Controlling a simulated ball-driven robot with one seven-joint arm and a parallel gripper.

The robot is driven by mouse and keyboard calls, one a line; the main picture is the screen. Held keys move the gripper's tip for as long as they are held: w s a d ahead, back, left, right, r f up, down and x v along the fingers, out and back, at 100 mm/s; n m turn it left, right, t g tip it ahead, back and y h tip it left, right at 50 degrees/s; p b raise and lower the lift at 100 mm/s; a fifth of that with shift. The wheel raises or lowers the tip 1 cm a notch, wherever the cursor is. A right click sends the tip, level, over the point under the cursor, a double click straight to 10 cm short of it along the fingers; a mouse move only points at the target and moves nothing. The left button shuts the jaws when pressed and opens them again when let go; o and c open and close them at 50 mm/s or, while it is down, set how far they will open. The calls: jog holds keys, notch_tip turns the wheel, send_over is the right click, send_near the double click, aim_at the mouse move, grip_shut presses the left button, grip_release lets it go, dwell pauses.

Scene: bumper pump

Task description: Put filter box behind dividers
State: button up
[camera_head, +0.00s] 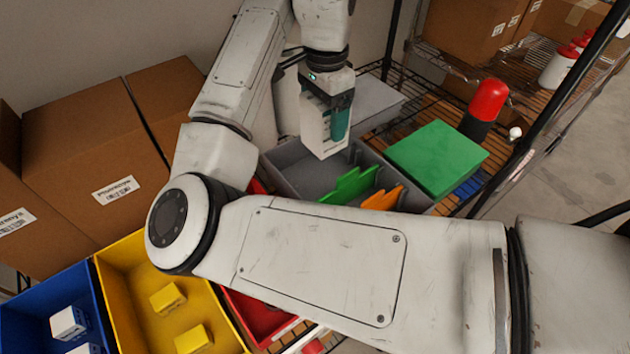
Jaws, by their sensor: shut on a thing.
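The filter box, a white and teal carton (314,128), is held upright in my gripper (328,97), which points down with its jaws shut on it. The box is over the grey bin (285,172), at its back part. In the bin stand a green divider (350,185) and an orange divider (383,198), in front of the box in the picture. I cannot tell whether the box bottom touches the bin floor. My own arm link hides the bin's front part.
A green-topped block (436,157) and a red-capped dark bottle (486,103) are right of the bin. A grey box (377,103) stands behind. Yellow (130,300) and blue (25,325) bins are front left. Cardboard boxes (90,150) fill the left; a shelf post (560,105) rises at right.

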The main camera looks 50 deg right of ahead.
jog(key=shift+w+f+b, duration=0.2)
jog(key=shift+f+b, duration=0.3)
jog(key=shift+f, duration=0.5)
notch_tip(320, 180, down, 9)
jog(key=shift+f+b, duration=0.15)
jog(key=shift+b, duration=0.2)
jog(key=shift+f, duration=0.15)
jog(key=o, duration=1.4)
jog(key=shift+c, duration=0.2)
notch_tip(320, 180, up, 12)
jog(key=shift+r+p, duration=0.15)
jog(key=shift+p, duration=0.5)
